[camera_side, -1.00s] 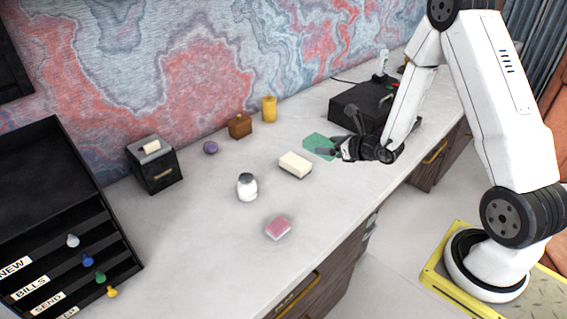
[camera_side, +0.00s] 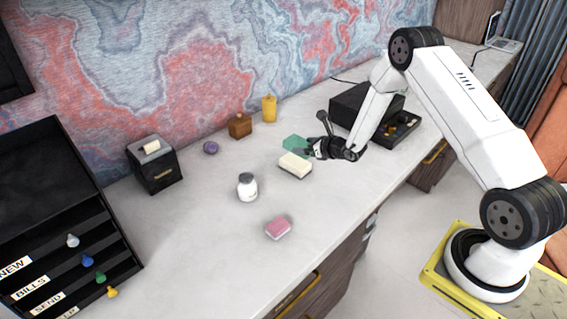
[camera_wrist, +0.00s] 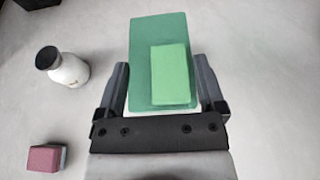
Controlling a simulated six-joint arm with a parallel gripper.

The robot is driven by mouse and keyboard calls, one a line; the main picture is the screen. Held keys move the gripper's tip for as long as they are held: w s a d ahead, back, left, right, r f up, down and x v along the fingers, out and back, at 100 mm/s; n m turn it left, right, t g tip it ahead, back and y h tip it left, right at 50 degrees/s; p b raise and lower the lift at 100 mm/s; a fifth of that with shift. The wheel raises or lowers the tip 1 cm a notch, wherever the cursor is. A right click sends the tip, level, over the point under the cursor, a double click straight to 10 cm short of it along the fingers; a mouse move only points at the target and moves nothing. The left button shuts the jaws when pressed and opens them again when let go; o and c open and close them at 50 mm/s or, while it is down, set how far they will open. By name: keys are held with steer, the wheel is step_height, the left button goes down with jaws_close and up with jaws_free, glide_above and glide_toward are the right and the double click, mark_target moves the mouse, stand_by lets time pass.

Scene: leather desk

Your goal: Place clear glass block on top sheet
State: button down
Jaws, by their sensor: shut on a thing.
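My gripper (camera_side: 312,149) is shut on a green see-through glass block (camera_side: 293,142), which sticks out beyond its fingers to the left in the side view. In the wrist view the flat glass block (camera_wrist: 146,55) fills the space between the fingers of my gripper (camera_wrist: 163,90). The cream sheet stack (camera_side: 295,166) lies on the desk just below and in front of the glass in the side view. In the wrist view a paler green rectangle shows through the glass, apparently the stack beneath. The glass appears held above the desk; its exact height is hard to tell.
A white bottle with a dark top (camera_side: 247,187) and a pink block (camera_side: 278,228) stand nearby. A purple ball (camera_side: 210,147), brown box (camera_side: 240,125) and yellow cup (camera_side: 269,108) line the wall side. A black box (camera_side: 365,105) is behind my gripper.

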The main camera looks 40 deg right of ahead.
mark_target(301, 164)
steer(key=shift+w+d+f, duration=0.2)
steer(key=shift+w+f, duration=0.7)
steer(key=shift+f, duration=0.05)
steer(key=shift+f, duration=0.1)
steer(key=shift+w+f, duration=0.15)
steer(key=shift+w+d+f, duration=0.1)
steer(key=shift+f, duration=1.5)
steer(key=shift+f, duration=0.1)
jaws_free()
steer(key=shift+f, duration=0.1)
steer(key=v, duration=1.2)
